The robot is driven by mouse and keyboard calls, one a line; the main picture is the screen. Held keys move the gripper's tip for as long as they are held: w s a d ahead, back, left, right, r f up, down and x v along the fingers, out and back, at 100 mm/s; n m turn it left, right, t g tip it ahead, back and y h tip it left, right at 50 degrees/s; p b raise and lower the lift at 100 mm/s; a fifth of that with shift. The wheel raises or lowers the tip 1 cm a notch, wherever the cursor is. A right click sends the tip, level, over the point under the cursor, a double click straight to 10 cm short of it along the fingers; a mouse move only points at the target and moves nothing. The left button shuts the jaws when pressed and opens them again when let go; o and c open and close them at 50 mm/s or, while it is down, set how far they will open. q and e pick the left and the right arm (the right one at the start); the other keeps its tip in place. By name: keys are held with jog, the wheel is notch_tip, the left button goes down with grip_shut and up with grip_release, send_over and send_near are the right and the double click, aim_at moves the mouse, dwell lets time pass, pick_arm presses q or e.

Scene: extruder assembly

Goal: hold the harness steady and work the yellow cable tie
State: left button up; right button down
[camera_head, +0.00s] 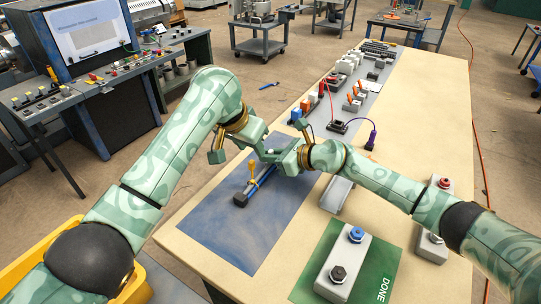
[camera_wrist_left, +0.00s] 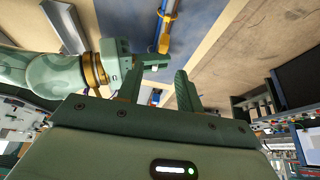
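The harness, a thin bundle with a blue cable (camera_head: 264,180), lies over the blue mat with its near end at a black block (camera_head: 240,200). The yellow cable tie (camera_head: 253,181) is around it, with its tail sticking up. In the left wrist view the tie (camera_wrist_left: 164,42) shows beyond my fingertips. My left gripper (camera_head: 266,152) is above the harness's far part; its fingers (camera_wrist_left: 158,88) are apart with nothing between them. My right gripper (camera_head: 284,160) is close beside it, at the harness's far part; its fingertips (camera_wrist_left: 158,62) overlap the harness, and their grip is unclear.
The blue mat (camera_head: 215,225) is otherwise bare. A green mat marked DONE (camera_head: 378,270) with a grey box (camera_head: 343,265) lies at the near right. A grey channel (camera_head: 337,194) is right of my grippers. Connectors and small parts (camera_head: 350,85) line the table's far side.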

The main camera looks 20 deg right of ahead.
jog(key=c, duration=1.3)
grip_release()
jog(key=shift+c, duration=0.2)
jog(key=v, duration=1.1)
jog(key=shift+d+f, duration=0.1)
jog(key=shift+d, duration=0.05)
jog(key=shift+s+d, duration=0.2)
jog(key=shift+s, duration=0.15)
